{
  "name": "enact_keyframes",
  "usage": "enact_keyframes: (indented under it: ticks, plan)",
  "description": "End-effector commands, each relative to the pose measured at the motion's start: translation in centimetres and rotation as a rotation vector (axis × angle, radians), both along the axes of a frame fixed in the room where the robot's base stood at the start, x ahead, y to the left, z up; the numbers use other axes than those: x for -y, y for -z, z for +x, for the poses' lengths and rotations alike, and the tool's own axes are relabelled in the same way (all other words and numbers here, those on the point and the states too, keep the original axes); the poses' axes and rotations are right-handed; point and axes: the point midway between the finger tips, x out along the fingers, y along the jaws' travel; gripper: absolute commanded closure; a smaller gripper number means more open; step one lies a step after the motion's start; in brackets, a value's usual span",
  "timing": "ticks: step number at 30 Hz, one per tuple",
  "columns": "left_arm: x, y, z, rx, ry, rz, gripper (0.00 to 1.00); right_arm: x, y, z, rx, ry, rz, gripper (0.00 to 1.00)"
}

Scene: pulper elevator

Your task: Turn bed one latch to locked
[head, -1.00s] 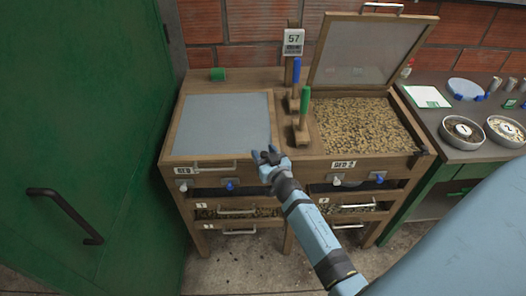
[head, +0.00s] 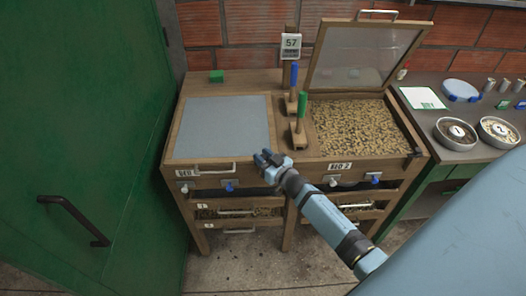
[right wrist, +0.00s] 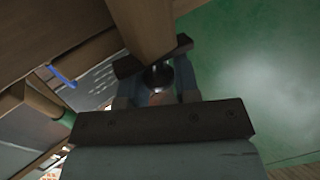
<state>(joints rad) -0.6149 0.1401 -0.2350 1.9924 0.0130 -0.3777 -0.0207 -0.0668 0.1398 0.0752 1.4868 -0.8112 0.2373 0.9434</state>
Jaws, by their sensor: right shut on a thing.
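The bed one lid (head: 222,127) is a grey panel in a wooden frame, lying closed on the left of the wooden cabinet. My right gripper (head: 268,158) is at the cabinet's front edge, by the right front corner of this lid. In the right wrist view its fingers (right wrist: 157,84) are closed around a small dark round piece on a short metal stem below a wooden bar. This appears to be the bed one latch (right wrist: 158,76). The gripper hides the latch in the head view, so its angle cannot be told. My left gripper is not in view.
The bed two lid (head: 365,60) stands open over beans, with a dark latch (head: 416,153) at its right front corner. Two brushes, green-handled (head: 301,108) and blue-handled (head: 293,80), stand between the beds. A green door (head: 80,150) is at left. A side table (head: 450,150) holds bowls.

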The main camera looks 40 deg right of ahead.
Motion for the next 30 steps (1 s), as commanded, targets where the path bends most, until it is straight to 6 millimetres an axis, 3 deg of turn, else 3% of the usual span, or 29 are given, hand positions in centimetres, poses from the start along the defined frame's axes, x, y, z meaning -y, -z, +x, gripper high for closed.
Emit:
enact_keyframes:
  ticks: [3, 10, 30]
  plan:
    - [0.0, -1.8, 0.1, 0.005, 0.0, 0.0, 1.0, 0.3, -0.5, 0.1, -0.002, -0.114, -0.009, 0.94]
    - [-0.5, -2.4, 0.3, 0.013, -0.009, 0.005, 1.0, 0.3, -0.1, 0.1, -0.002, -0.332, -0.008, 0.94]
    - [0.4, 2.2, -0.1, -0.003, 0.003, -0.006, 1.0, 0.1, 0.3, 0.2, 0.0, -0.904, -0.003, 0.94]
